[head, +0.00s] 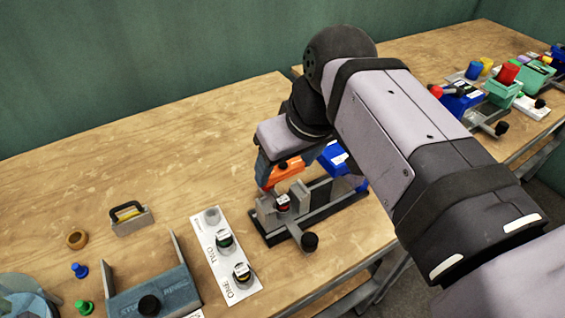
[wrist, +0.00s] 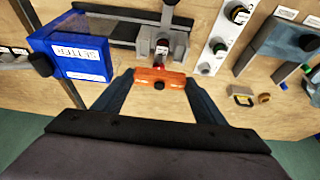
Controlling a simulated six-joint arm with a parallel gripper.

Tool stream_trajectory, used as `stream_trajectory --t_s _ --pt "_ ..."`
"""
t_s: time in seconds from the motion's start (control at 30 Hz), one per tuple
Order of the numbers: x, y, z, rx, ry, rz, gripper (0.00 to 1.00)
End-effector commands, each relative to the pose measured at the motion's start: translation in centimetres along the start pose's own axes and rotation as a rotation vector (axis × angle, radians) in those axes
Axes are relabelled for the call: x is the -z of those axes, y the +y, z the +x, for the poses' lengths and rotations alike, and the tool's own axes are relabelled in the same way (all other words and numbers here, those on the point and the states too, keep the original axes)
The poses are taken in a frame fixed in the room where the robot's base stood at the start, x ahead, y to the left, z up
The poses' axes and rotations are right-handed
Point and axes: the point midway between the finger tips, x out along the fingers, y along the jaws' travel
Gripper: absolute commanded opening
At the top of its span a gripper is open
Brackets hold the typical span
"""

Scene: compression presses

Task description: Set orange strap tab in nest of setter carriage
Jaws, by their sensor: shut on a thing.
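My gripper (head: 283,170) is shut on the orange strap tab (head: 285,175), which hangs between the fingertips just behind the setter in the head view. In the wrist view my gripper (wrist: 160,82) spans the orange tab (wrist: 150,74), with one finger at each end. The setter (head: 320,207) is a dark rail base with grey upright blocks and a black knob. Its blue housing (wrist: 75,45) reads SETTER. A small red-and-white piece (head: 283,203) sits between the grey blocks, and it also shows in the wrist view (wrist: 162,46). The nest itself cannot be made out clearly.
A white strip marked ONE and TWO (head: 226,252) stands left of the setter with round pieces on it. A blue-grey fixture (head: 155,292), a grey block with a black-and-yellow handle (head: 131,217) and an orange-brown ring (head: 77,238) lie further left. The bench behind is clear.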

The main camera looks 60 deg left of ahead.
Motion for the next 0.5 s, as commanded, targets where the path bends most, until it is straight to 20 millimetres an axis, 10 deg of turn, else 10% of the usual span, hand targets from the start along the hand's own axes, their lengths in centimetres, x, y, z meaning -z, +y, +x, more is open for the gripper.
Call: stream_trajectory --t_s 0.5 --pt "-0.29 0.00 0.69 0.001 0.000 0.000 0.43"
